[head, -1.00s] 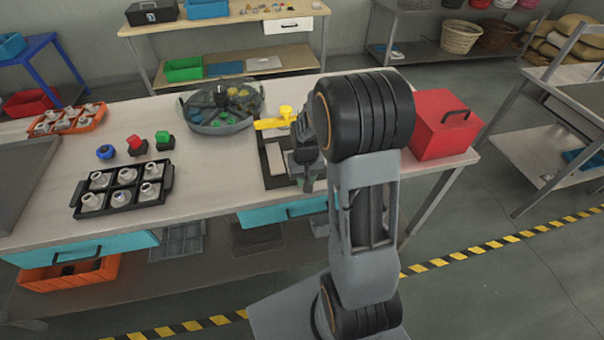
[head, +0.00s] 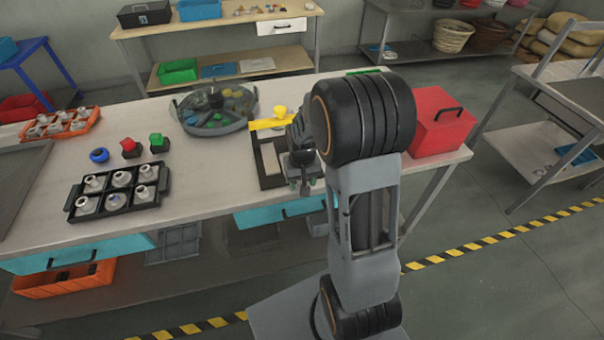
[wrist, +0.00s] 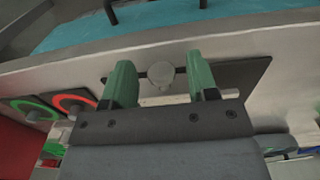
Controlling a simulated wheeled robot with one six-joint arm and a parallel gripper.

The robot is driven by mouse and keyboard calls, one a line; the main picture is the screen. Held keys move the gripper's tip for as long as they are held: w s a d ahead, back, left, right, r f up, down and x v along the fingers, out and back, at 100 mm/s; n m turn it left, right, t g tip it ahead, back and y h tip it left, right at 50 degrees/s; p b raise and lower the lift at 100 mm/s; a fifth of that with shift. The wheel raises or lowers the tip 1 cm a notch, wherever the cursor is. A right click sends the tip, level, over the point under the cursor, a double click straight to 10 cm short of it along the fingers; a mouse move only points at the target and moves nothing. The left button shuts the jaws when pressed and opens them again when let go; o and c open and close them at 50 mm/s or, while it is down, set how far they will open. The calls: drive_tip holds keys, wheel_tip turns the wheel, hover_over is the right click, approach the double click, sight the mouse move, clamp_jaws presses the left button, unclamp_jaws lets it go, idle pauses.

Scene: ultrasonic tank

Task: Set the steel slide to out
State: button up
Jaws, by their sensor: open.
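The steel slide appears to be the grey round knob (wrist: 161,74) in the wrist view, on a dark plate (wrist: 235,82) with a thin dark slot line. My gripper (wrist: 161,84) is open, with one green finger on each side of the knob and a visible gap on both sides. I cannot tell how deep the fingers reach around it. In the head view my gripper (head: 305,184) is over the right part of a black-framed fixture (head: 266,183) at the table's front edge, and my arm and gripper hide the knob there.
A yellow lever (head: 270,124) stands behind the fixture. A red toolbox (head: 441,124) is to the right, a round lidded tank (head: 214,125) to the back left. A black tray of fittings (head: 118,189) lies left. Red (wrist: 74,104) and green (wrist: 35,111) rings show in the wrist view.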

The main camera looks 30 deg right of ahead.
wheel_tip(320, 180, up, 14)
drive_tip(key=shift+f+b, duration=0.2)
drive_tip(key=shift+b, duration=0.15)
drive_tip(key=shift+w, duration=0.1)
idle(0.4)
